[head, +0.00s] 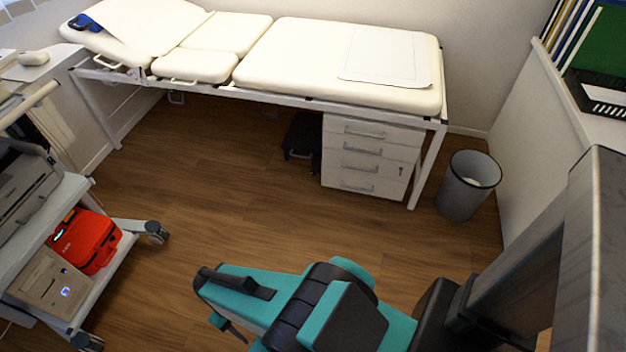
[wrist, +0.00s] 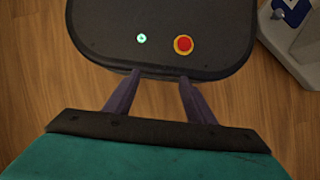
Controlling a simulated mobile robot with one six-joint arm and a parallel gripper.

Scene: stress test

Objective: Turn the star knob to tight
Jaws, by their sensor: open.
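I cannot make out a star knob in either view. My gripper (wrist: 160,77) is open in the wrist view, its two dark fingers apart with nothing between them. Beyond the fingers is a dark rounded panel with a small green light and a red button in a yellow ring; it looks like part of my own base. In the head view my teal and black arm reaches low across the front over the floor. Its fingers are mostly hidden there.
A cream examination couch (head: 330,60) stands along the back wall. A white drawer unit (head: 370,155) and a waste bin (head: 468,185) stand at its right end. A wheeled cart (head: 105,290) at left carries a red case (head: 85,240). The wooden floor (head: 220,190) between is clear.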

